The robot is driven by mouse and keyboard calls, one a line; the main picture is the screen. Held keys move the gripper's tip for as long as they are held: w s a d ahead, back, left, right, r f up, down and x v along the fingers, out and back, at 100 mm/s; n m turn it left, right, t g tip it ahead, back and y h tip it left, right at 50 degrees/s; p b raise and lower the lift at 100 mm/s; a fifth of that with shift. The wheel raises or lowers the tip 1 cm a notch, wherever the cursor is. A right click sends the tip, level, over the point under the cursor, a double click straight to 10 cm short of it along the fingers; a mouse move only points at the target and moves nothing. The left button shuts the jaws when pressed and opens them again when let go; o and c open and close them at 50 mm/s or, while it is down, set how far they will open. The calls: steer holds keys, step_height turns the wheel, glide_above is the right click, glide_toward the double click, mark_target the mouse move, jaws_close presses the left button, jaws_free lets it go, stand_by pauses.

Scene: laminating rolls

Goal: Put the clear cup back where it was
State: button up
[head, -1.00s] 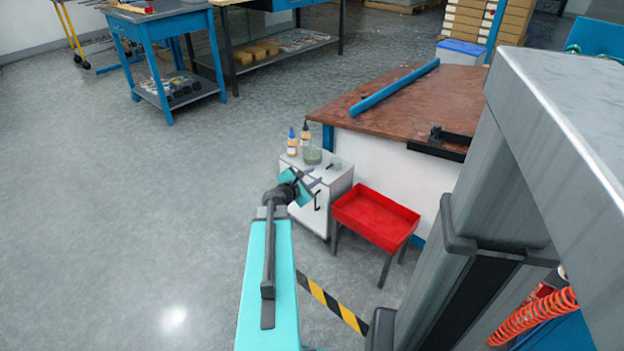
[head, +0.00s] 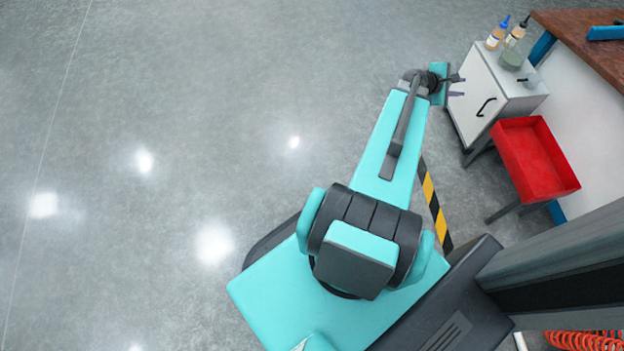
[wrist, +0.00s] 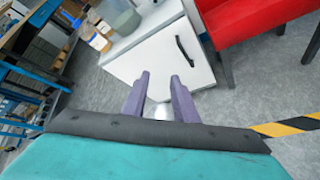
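I cannot make out the cup in the wrist view. My gripper (head: 458,86) is at the cabinet's left side in the head view, apart from the cup. In the wrist view my gripper (wrist: 160,76) is open, its two purple fingers pointing at the cabinet door with nothing held between them.
Two bottles, one blue-capped (head: 498,33) and one dark-capped (head: 518,31), stand behind the jar. A red tray on legs (head: 535,160) is beside the cabinet, with a brown-topped bench (head: 590,30) behind. Open floor (head: 150,120) lies left.

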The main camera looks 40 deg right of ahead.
steer(key=w+a+f+m+t+y, duration=0.15)
steer(key=w+a+f, duration=0.4)
steer(key=a, duration=0.55)
steer(key=w+a+f+m+y, duration=0.1)
steer(key=w+a+f+y, duration=0.2)
steer(key=w+a+f, duration=0.5)
steer(key=w+a+f+m+y, duration=0.1)
steer(key=w+a+f+y, duration=0.15)
steer(key=a+f, duration=0.7)
steer(key=s+a+f+m+g+y, duration=0.1)
steer(key=s+a, duration=0.2)
steer(key=a, duration=1)
steer(key=s+a+f+g+y, duration=0.1)
steer(key=s+a+f+y, duration=0.1)
steer(key=a, duration=1.1)
steer(key=s+a+f+m+g+y, duration=0.1)
steer(key=s+a, duration=0.3)
steer(key=a, duration=1)
steer(key=shift+s+f+m+y, duration=0.3)
steer(key=shift+f+m+y, duration=0.05)
steer(key=shift+f+y, duration=0.15)
